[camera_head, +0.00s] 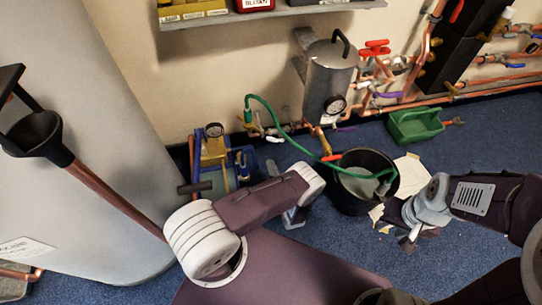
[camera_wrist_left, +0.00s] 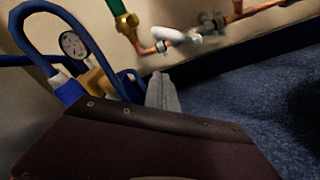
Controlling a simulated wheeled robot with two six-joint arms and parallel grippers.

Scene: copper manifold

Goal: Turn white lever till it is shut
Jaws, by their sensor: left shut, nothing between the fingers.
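The white lever (camera_wrist_left: 172,34) sits on a valve in the copper pipe low on the wall. In the left wrist view it points left, roughly along the pipe. In the head view the lever (camera_head: 274,139) is small, left of the black bucket. My left gripper (camera_wrist_left: 163,90) is shut and empty, below the lever in the left wrist view and apart from it. In the head view the left gripper (camera_head: 294,217) is partly hidden by my wrist. My right gripper (camera_head: 408,238) is over the floor at the right; its jaw gap is unclear.
A black bucket (camera_head: 346,200) stands between the grippers. A green hose (camera_head: 285,129) runs from the pipe to it. A blue pump with a gauge (camera_head: 212,150) stands left of the lever. A green toolbox (camera_head: 408,131) and a steel tank (camera_head: 328,82) are behind.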

